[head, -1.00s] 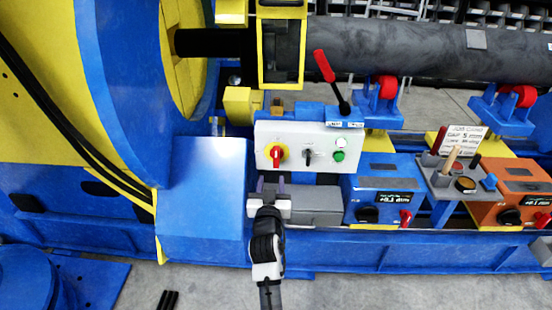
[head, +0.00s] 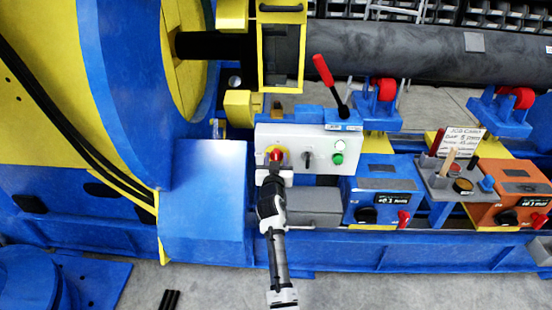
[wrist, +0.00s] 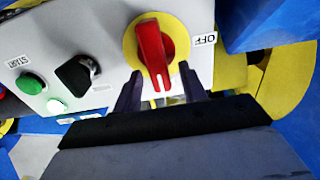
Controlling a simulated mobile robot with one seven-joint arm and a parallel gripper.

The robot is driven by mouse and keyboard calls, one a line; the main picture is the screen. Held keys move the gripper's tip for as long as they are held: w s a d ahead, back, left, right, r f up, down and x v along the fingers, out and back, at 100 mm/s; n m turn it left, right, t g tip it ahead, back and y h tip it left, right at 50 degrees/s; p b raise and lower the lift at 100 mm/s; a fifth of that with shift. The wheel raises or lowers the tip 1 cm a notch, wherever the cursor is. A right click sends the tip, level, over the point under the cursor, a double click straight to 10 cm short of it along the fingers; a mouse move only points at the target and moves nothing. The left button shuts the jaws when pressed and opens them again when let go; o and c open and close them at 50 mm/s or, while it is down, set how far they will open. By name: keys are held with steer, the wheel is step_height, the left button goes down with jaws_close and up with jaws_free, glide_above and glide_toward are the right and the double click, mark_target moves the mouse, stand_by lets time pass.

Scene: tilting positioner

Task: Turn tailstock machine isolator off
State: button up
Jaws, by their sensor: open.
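The isolator is a red rotary handle (wrist: 152,50) on a round yellow plate (wrist: 172,28), on a white control panel (head: 322,140). In the head view the red handle (head: 277,153) shows at the panel's left, partly covered by my gripper (head: 275,168). In the wrist view my gripper (wrist: 160,84) is open, with one dark finger on each side of the handle's near end. I cannot tell whether the fingers touch it. The handle's white mark points toward my gripper. An "OFF" label (wrist: 204,39) sits right of the yellow plate.
A black selector knob (wrist: 78,74) and green buttons (wrist: 30,83) share the panel. A red-topped lever (head: 324,68) rises above it. A grey box (head: 314,205) lies below, right of my gripper. A blue housing (head: 203,205) stands to the left.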

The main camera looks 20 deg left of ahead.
steer(key=shift+w, duration=0.15)
jaws_close()
